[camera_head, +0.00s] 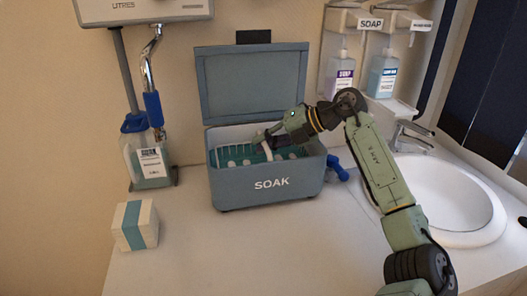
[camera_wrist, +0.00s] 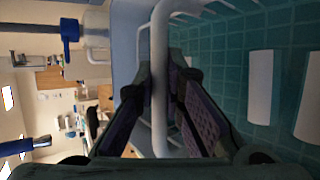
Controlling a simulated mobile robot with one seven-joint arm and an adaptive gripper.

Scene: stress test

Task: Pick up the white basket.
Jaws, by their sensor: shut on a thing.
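The white basket (camera_head: 264,149) is a wire rack inside the open grey-blue box marked SOAK (camera_head: 238,186). Its thick white bar shows close up in the wrist view (camera_wrist: 159,38). My gripper (camera_head: 271,139) reaches into the box from the right. In the wrist view, the fingers of my gripper (camera_wrist: 168,75) are shut on this white bar, one on each side. White blocks (camera_wrist: 260,85) lie over the teal inside to the right. The lower part of the basket is partly hidden by the box's front wall.
The box's lid (camera_head: 250,85) stands open behind. A white sink with a tap (camera_head: 455,205) is at the right, below soap bottles (camera_head: 382,77). A bottle (camera_head: 151,165) and a small white box with a teal band (camera_head: 127,225) stand left. The front counter is clear.

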